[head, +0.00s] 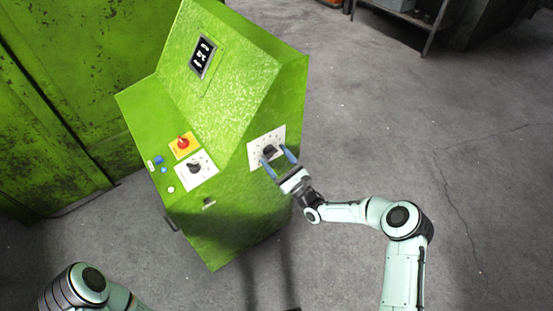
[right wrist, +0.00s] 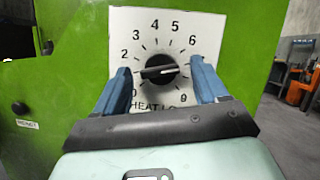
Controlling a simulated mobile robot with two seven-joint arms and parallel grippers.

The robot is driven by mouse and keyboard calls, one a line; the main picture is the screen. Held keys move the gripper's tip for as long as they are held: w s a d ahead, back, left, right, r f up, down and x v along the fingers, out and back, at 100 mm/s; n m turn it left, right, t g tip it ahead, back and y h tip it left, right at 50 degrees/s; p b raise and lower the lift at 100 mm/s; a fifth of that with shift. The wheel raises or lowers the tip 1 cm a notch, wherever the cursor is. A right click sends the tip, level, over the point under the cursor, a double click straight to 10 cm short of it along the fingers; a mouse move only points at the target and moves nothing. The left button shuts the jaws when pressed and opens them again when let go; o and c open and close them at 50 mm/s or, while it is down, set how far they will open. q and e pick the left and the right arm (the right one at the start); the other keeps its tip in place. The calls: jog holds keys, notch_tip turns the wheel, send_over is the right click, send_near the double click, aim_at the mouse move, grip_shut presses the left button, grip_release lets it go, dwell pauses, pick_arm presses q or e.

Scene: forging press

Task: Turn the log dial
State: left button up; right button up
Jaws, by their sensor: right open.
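The dial is a black knob (head: 268,150) on a white number plate (head: 254,157) on the side of the green console. In the right wrist view the knob (right wrist: 157,70) has a light pointer line lying nearly level. The plate (right wrist: 128,22) carries numbers around it and lettering that starts "HEAT LO"; the rest is hidden by my finger. My right gripper (head: 277,158) is open, its blue fingers on either side of the knob. In the wrist view a gap shows between each finger and the knob. My left gripper is out of view.
The green console (head: 235,105) has a sloped face with a small display (head: 202,57). A red button (head: 183,142) on yellow, a second dial (head: 194,167) and small blue buttons sit to the left. A metal shelf (head: 410,15) stands far off. The floor at right is clear.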

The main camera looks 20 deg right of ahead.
jog(key=shift+f, duration=0.1)
jog(key=v, duration=1.3)
jog(key=shift+s, duration=0.2)
